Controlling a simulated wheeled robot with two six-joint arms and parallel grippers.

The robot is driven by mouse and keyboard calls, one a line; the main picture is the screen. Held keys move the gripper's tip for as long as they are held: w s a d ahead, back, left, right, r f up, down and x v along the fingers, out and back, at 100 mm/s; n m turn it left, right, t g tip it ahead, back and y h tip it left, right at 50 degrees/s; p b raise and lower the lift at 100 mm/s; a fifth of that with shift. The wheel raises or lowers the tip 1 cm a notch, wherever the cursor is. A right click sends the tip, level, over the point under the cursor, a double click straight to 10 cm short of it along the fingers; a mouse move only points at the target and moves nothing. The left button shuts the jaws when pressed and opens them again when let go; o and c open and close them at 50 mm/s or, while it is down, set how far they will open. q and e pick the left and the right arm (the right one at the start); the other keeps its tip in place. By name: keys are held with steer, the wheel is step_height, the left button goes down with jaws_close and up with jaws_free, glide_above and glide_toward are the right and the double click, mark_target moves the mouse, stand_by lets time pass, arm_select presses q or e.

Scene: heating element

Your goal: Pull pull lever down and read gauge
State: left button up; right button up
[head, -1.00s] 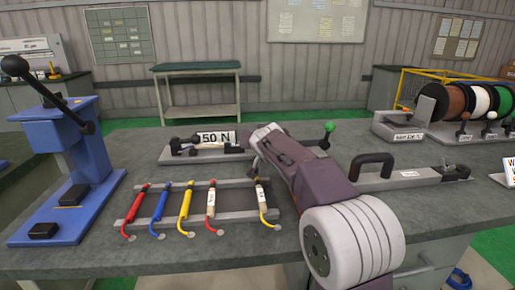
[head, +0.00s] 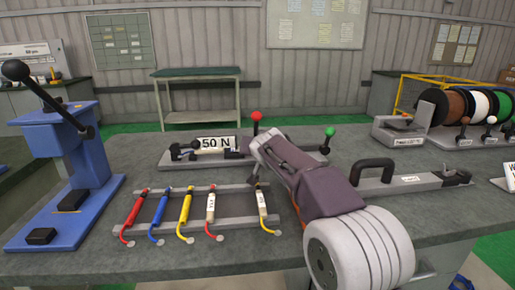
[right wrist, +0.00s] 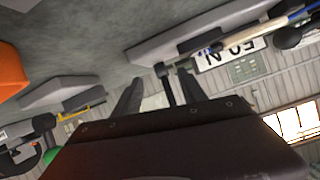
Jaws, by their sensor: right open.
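The 50 N gauge sign (head: 214,143) stands on a low grey fixture at the middle back of the bench. A lever with a red knob (head: 257,116) stands upright at the fixture's right end. My right gripper (head: 256,158) is open in front of this lever, low by the fixture. In the right wrist view the gripper (right wrist: 160,88) has its dark fingers apart with a thin dark post between them; I cannot tell whether they touch it. The 50 N sign (right wrist: 230,52) shows there tilted and upside down. My left gripper is out of view.
A blue press (head: 65,150) with a black-knobbed lever stands at left. A rack (head: 190,222) of coloured-handled tools lies in front. A green-knobbed lever (head: 329,132) and a black handle (head: 372,166) are on the right, with wire spools (head: 478,101) behind.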

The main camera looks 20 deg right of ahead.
steer(key=v, duration=0.7)
steer(key=shift+a+r, duration=0.1)
steer(key=shift+s+r, duration=0.1)
steer(key=shift+s, duration=0.35)
